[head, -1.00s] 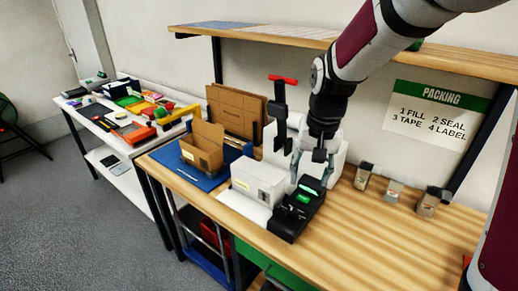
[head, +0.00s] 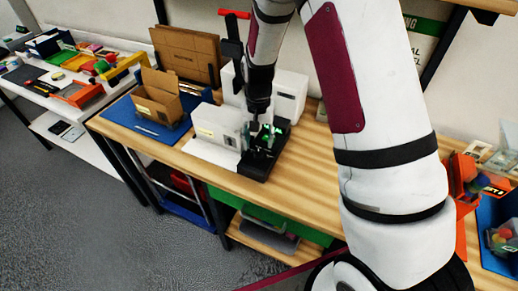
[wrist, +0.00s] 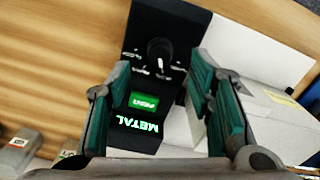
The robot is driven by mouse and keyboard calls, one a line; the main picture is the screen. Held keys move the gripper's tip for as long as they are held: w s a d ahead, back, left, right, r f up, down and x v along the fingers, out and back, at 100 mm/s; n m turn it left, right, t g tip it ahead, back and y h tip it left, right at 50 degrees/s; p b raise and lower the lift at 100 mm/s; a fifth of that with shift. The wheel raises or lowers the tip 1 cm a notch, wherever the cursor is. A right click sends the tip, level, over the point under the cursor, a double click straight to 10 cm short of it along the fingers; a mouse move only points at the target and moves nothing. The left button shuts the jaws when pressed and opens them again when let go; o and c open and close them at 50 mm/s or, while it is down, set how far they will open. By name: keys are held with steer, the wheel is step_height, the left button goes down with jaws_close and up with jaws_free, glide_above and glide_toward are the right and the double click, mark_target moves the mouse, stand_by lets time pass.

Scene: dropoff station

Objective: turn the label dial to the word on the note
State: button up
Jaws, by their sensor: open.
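The black label device shows in the wrist view (wrist: 173,30) and, in the head view, at the bench's front edge (head: 258,168). Its round black dial (wrist: 158,52) has a white pointer mark, with small white words around it too blurred to read. In the head view my gripper (head: 263,130) partly hides the device. I cannot identify the note for certain.
A white box (head: 218,124) stands just left of the device, close to one finger. An open carton (head: 158,100) sits on a blue mat farther left. Bare wooden bench (head: 310,165) lies right of the device. Orange bins (head: 463,180) stand at far right.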

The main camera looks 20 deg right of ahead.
mark_target(259, 152)
steer(key=shift+f, duration=2.45)
jaws_close()
